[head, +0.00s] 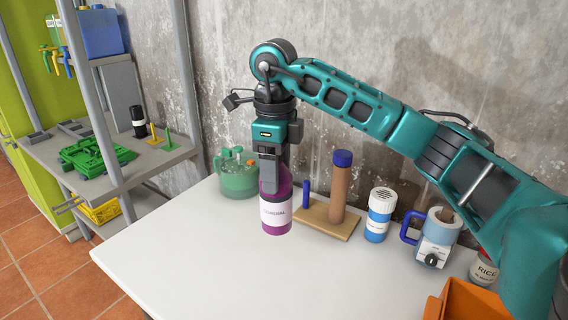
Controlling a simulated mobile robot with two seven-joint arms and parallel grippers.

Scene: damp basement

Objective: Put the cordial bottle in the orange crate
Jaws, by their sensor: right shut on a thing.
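The cordial bottle (276,215) is purple with a white label and stands upright over the white table, in front of the grey wall. My right gripper (269,182) points down from above and is shut on the upper part of this bottle. The gripper hides the bottle's top. I cannot tell whether the bottle's base touches the table. The orange crate (466,300) is at the lower right, partly cut off by the picture edge and partly behind my right arm. My left gripper is not in view.
A green tub (238,178) stands behind the bottle to the left. To the right stand a wooden base with a brown post (338,190), a blue-and-white jar (379,214), a mug (441,230) and a rice tin (484,268). The front tabletop (270,275) is clear.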

